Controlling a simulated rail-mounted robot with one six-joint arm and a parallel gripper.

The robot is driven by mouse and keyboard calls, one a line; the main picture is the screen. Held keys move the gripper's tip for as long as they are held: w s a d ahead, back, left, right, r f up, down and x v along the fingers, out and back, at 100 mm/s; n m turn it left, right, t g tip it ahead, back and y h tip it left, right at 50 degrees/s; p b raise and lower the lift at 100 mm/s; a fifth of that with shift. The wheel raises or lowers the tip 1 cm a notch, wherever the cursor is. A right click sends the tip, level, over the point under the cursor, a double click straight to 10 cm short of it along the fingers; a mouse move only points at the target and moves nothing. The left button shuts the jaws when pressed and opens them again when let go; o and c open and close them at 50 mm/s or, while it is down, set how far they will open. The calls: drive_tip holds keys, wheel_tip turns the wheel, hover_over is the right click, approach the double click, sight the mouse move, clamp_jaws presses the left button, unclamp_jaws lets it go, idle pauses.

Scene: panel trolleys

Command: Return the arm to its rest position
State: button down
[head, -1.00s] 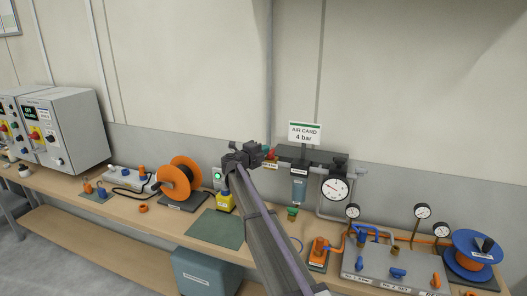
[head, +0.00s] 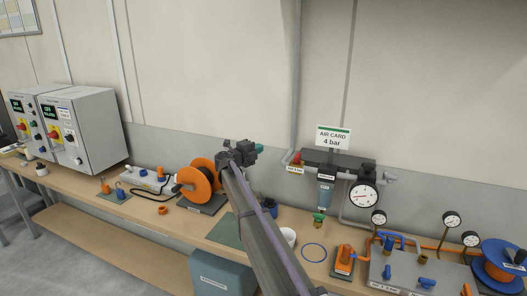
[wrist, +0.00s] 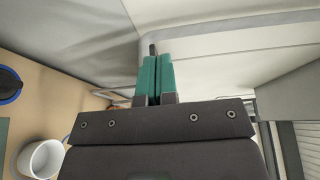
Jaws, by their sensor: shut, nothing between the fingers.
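My gripper (head: 243,150) is at the end of my raised arm in the head view, above the bench and in front of the wall. In the wrist view its two green fingers (wrist: 155,78) lie side by side, shut with nothing between them. The fingers point towards the wall and upper room, clear of the bench things. My arm hides part of the bench middle.
A white cup (head: 289,236) stands close to my arm. Grey control boxes (head: 85,125) stand at left.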

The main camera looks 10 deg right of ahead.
drive_tip(key=w+a+r+n+t+y, duration=0.1)
drive_tip(key=a+r+n+t+y, duration=0.1)
drive_tip(key=a+n+t+y, duration=0.85)
drive_tip(key=s+a+f+n+g+y, duration=0.3)
drive_tip(key=s+n+y, duration=0.2)
drive_tip(key=s+n, duration=0.15)
drive_tip(key=s+a+f+n+g+y, duration=0.3)
drive_tip(key=s+n+y, duration=0.2)
drive_tip(key=n+y, duration=0.15)
drive_tip(key=s+d+f+n+g+h, duration=0.1)
drive_tip(key=s+d+f+n+g, duration=0.3)
drive_tip(key=s, duration=0.7)
drive_tip(key=s+f+n+g+h, duration=0.2)
drive_tip(key=s+f+g, duration=0.4)
drive_tip(key=s, duration=0.4)
drive_tip(key=s+d+f+g+h, duration=0.1)
drive_tip(key=s+d, duration=0.4)
drive_tip(key=s, duration=0.6)
drive_tip(key=s+d+f+g+h, duration=0.2)
drive_tip(key=s+d, duration=0.4)
drive_tip(key=s, duration=0.4)
drive_tip(key=shift+s+d+g+h, duration=0.25)
drive_tip(key=shift+s+g+h, duration=0.2)
drive_tip(key=shift+g, duration=0.3)
